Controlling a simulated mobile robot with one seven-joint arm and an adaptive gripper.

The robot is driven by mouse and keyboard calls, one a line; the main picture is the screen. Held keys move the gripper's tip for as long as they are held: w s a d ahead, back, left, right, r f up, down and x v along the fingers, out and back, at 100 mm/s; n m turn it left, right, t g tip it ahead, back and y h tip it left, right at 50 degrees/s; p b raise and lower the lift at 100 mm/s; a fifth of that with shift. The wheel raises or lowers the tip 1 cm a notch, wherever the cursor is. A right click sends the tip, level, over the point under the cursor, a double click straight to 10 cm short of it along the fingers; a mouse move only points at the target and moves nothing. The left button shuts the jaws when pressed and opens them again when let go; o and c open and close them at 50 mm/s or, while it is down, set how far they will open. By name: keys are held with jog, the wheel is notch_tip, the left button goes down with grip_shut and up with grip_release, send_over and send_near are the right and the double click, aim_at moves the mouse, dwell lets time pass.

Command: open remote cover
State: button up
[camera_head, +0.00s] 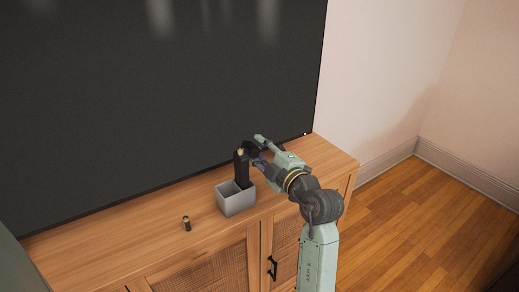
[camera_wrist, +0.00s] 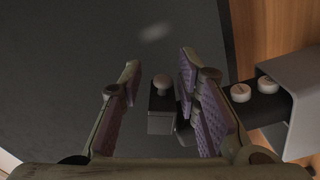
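The black remote (camera_head: 242,172) stands upright in a small grey box (camera_head: 236,202) on the wooden cabinet. In the wrist view the remote (camera_wrist: 268,106) runs out from the grey box (camera_wrist: 303,88) at the right, showing pale round buttons. A small dark block with a pale rounded knob (camera_wrist: 161,106) shows at the remote's upper end; I cannot tell whether it is the cover. My gripper (camera_wrist: 160,64) is open, with its purple-padded fingers on either side of this block and visible gaps. In the head view my gripper (camera_head: 254,153) is beside the remote's top.
A small dark battery-like cylinder (camera_head: 187,224) stands on the cabinet top (camera_head: 130,230), left of the box. A large dark screen (camera_head: 150,90) rises close behind. The cabinet front has a black handle (camera_head: 272,267). Wooden floor (camera_head: 420,220) is clear at the right.

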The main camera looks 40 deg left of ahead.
jog(key=shift+d, duration=0.15)
jog(key=v, duration=1.1)
jog(key=shift+s+d, duration=0.2)
jog(key=shift+d, duration=0.15)
